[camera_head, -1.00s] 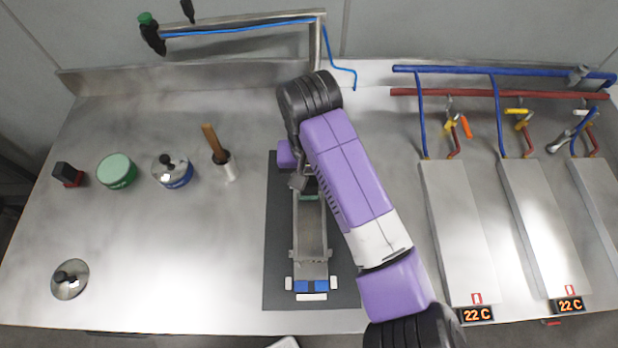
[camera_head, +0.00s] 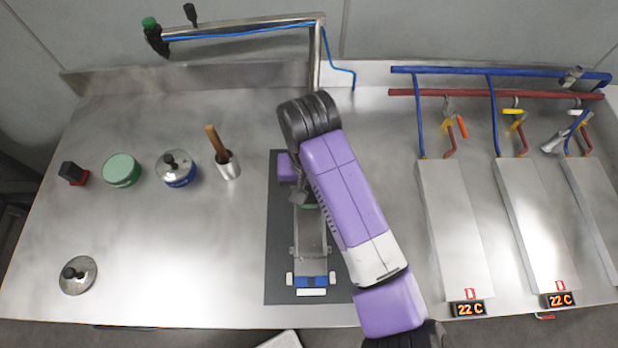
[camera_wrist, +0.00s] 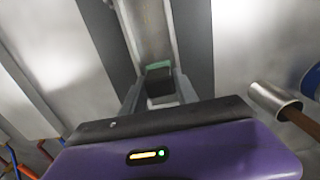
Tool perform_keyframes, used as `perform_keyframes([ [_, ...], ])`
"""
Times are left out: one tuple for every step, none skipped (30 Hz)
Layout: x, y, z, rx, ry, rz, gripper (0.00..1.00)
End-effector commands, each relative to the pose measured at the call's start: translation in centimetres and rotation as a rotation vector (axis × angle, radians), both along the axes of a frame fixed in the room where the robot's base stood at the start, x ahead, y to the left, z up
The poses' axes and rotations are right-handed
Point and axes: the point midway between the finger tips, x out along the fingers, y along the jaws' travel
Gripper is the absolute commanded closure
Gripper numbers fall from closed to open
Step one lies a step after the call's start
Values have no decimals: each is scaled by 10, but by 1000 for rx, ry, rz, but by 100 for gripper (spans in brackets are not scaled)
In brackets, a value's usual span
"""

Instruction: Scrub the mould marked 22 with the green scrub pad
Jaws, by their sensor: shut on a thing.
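A long metal channel-like mould (camera_head: 312,245) lies on a dark mat (camera_head: 280,240), with blue and white pieces at its near end. I see no number on it. My gripper (camera_wrist: 160,92) is shut on the dark block of the green scrub pad (camera_wrist: 158,66). The pad's green edge also shows in the head view (camera_head: 310,206), over the channel's far part. I cannot tell whether it touches the metal. My arm hides part of the mould's far end. Two grey slabs (camera_head: 452,230) (camera_head: 537,225) at the right have displays reading 22 C.
Blue and red pipes (camera_head: 490,78) with valves run behind the slabs. At the left stand a green-topped tin (camera_head: 122,170), a lidded blue pot (camera_head: 177,170), a metal cup (camera_head: 229,166) with a wooden handle, and a loose lid (camera_head: 78,275). The left counter has free room.

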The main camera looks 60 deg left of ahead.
Motion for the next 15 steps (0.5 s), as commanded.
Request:
perform_keyframes([
  [-1, -1, 1, 0, 0, 0, 97],
  [-1, -2, 1, 1, 0, 0, 97],
  [-1, -2, 1, 0, -1, 0, 97],
  [0, -2, 0, 0, -1, 0, 97],
  [0, -1, 0, 0, -1, 0, 97],
  [0, -1, 0, 0, -1, 0, 97],
  [0, -1, 0, 0, -1, 0, 97],
  [0, -1, 0, 0, -1, 0, 97],
  [0, -1, 0, 0, -1, 0, 97],
  [-1, -2, 0, 0, -1, 0, 97],
  [-1, -2, 0, 0, -1, 0, 97],
  [-1, -3, 1, 0, -1, -1, 97],
  [-1, -4, 1, 0, 0, -1, 97],
  [-2, -5, 1, 0, 0, -1, 97],
  [-3, -7, 1, -1, 0, -1, 97],
])
